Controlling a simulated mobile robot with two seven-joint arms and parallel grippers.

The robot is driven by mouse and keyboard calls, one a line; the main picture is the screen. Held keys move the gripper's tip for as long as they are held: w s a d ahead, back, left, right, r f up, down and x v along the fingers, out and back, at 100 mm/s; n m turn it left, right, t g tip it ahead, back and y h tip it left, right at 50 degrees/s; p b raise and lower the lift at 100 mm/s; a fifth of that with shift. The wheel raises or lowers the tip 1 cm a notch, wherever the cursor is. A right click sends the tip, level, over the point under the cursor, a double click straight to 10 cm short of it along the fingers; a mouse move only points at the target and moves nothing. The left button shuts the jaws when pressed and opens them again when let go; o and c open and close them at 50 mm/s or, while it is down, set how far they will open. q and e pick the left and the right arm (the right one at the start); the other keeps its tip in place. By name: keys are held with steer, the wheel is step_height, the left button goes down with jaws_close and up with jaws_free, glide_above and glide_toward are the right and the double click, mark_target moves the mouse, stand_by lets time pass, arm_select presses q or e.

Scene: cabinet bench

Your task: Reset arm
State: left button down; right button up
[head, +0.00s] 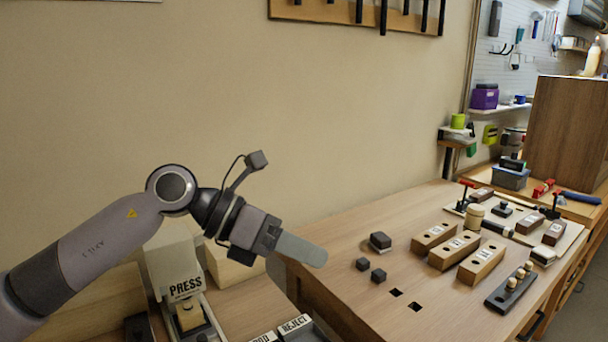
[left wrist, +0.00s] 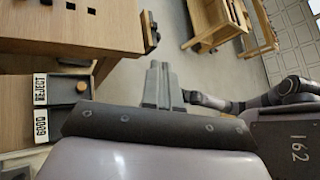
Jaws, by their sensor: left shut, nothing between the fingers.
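My left arm comes in from the left in the head view, raised in the air. Its gripper (head: 312,254) is shut and empty, pointing right and slightly down in front of the bench's left end. In the left wrist view the shut fingers (left wrist: 157,82) stand out over the floor, with nothing between them. My right gripper cannot be made out; a grey arm link of mine (left wrist: 262,98) shows at the right of the left wrist view.
The wooden bench (head: 350,225) holds several wooden blocks (head: 435,237), small dark blocks (head: 380,240) and a dark peg rack (head: 510,287). A PRESS unit (head: 173,255) stands below my left arm. GOOD and REJECT trays (head: 295,326) sit at the bottom; REJECT shows in the wrist view (left wrist: 62,90).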

arm_select(q)
step_height(320, 180, up, 5)
steer(key=s+d+n+t+h, duration=0.1)
steer(key=s+n+t+h, duration=0.1)
steer(key=n+t+h, duration=0.85)
steer(key=w+a+f+n+t+y, duration=0.35)
steer(key=a+n+t+y, duration=0.55)
steer(key=n, duration=0.8)
steer(key=s+a+f+n+g+y, duration=0.2)
steer(key=a+f+n+y, duration=0.35)
steer(key=f+n, duration=0.2)
steer(key=s+a+f+n+g+y, duration=0.2)
steer(key=a+f+n+y, duration=0.2)
steer(key=f+n+y, duration=0.4)
steer(key=s+a+f+n+g, duration=0.25)
steer(key=s+f+g, duration=0.35)
steer(key=s+f, duration=0.45)
steer(key=s+a+f+n+g, duration=0.1)
steer(key=s+a+f+g, duration=0.45)
steer(key=s, duration=0.85)
steer(key=w+d+f+t+h, duration=0.1)
steer(key=w+d+f+t, duration=0.1)
steer(key=f, duration=0.3)
steer(key=w+d+f+m+t, duration=0.1)
steer(key=w+d+f+t, duration=0.2)
steer(key=w+f+t, duration=0.1)
steer(key=shift+w+f+h, duration=0.4)
steer(key=shift+w+f, duration=0.25)
steer(key=shift+w, duration=0.15)
